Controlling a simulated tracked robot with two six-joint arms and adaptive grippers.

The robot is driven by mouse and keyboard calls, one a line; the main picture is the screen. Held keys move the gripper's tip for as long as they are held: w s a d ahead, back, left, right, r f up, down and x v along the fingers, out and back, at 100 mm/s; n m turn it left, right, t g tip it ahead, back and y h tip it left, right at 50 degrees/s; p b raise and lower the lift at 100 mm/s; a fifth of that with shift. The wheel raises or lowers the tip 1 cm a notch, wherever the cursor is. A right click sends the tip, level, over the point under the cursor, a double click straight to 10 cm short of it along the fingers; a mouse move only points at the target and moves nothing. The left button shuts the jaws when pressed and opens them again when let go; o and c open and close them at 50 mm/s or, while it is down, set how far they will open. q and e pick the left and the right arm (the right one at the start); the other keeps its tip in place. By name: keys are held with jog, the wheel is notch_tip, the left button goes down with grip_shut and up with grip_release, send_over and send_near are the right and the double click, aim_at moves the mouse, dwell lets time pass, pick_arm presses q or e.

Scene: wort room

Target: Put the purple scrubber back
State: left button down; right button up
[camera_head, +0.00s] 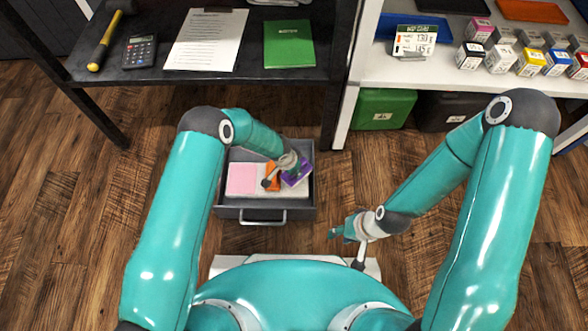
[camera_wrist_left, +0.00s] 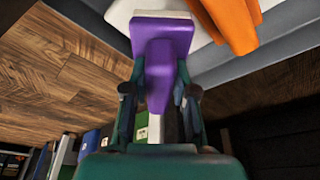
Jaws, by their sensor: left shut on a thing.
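The purple scrubber (camera_head: 299,175) is at the right side of the open dark grey drawer (camera_head: 232,212). My left gripper (camera_head: 287,166) reaches over the drawer and is shut on the scrubber's handle. In the left wrist view the scrubber (camera_wrist_left: 163,38) stands out between the two fingers of this gripper (camera_wrist_left: 160,92), its wide head with a pale edge pointing away. I cannot tell whether it touches the drawer's contents. My right gripper (camera_head: 337,232) hangs over the floor right of the drawer; its finger gap is too small to judge.
An orange item (camera_head: 272,177) lies beside the scrubber, and a pink pad (camera_head: 242,179) lies at the drawer's left. The black shelf (camera_head: 160,85) overhangs behind. A white shelf post (camera_head: 345,115) and green bin (camera_head: 382,108) stand to the right. Floor left of the drawer is clear.

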pick_arm(q)
jog(key=shift+f+b, duration=0.45)
jog(key=shift+b, duration=0.15)
jog(key=c, duration=0.9)
grip_release()
jog(key=shift+r+p, duration=0.85)
jog(key=shift+p, duration=0.05)
jog(key=p+v, duration=0.3)
jog(key=v, duration=0.8)
jog(key=s+a+n, duration=0.3)
jog(key=s, duration=0.4)
jog(key=s+a+r+n+g+h, duration=0.1)
jog(key=s+a+n, duration=0.2)
jog(key=s, duration=0.5)
jog(key=s+a+n, duration=0.3)
jog(key=s+n, duration=0.2)
jog(key=s, duration=0.2)
jog(key=shift+s+a+r+h, duration=0.1)
jog(key=shift+s+r+h, duration=0.05)
jog(key=shift+r+h, duration=0.25)
